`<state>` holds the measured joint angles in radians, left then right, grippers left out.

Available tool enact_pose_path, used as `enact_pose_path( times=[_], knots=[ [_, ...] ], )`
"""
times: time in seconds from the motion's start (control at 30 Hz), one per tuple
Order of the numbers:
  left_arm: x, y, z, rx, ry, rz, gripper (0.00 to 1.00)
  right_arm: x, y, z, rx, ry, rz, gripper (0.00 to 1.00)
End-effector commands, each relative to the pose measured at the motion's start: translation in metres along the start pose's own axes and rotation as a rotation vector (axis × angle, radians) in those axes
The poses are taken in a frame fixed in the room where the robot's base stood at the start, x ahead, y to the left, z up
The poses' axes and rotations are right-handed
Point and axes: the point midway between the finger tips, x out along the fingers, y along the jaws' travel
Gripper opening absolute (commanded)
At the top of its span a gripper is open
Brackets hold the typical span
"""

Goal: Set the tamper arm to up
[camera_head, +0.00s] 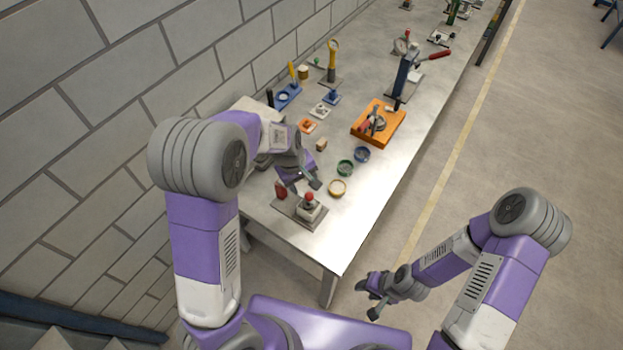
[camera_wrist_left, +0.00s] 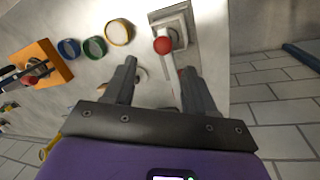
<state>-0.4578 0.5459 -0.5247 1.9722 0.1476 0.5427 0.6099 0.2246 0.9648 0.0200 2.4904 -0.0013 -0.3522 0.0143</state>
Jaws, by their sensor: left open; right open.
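A small fixture with a red ball knob (camera_head: 308,197) stands on a grey base plate (camera_head: 290,209) at the table's near end, with a red upright part (camera_head: 280,190) beside it. In the left wrist view the red knob (camera_wrist_left: 162,45) sits just beyond the fingertips, on a pale block. I cannot tell whether this fixture or another lever device is the tamper. My left gripper (camera_head: 307,186) is open and empty just above and behind the knob; its spread fingers (camera_wrist_left: 160,75) show in the wrist view. My right gripper (camera_head: 367,299) is open, off the table's right side.
An orange unit (camera_head: 394,127) with a round part and red piece stands mid-table. Yellow (camera_head: 338,187), green (camera_head: 345,167) and blue (camera_head: 362,154) rings lie before it. A blue press with a red handle (camera_head: 438,54) stands farther back. A block wall runs along the left.

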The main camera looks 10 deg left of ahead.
Motion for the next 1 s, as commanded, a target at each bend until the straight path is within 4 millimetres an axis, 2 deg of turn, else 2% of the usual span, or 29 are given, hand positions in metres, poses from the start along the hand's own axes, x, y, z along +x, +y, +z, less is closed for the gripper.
enact_pose_path(
  times=[0.4,0.57,0.8,0.87,1.0],
  knots=[
    [0.061,-0.001,0.0,0.001,-0.001,-0.002,0.56,0.002,0.001,0.0,0.0,0.0,0.0,0.43],
    [0.07,0.0,0.0,0.001,0.0,-0.001,0.56,0.002,0.001,0.0,0.0,0.0,0.0,0.43],
    [0.071,0.0,0.0,0.001,0.0,0.0,0.56,0.002,0.001,0.0,0.0,0.0,0.0,0.43],
    [0.071,0.0,0.0,0.001,0.0,0.0,0.48,0.002,0.001,0.0,0.0,0.0,0.0,0.43],
    [0.071,0.0,0.0,0.002,0.0,0.0,0.27,0.002,0.001,0.0,0.0,0.0,0.0,0.43]
  ],
)
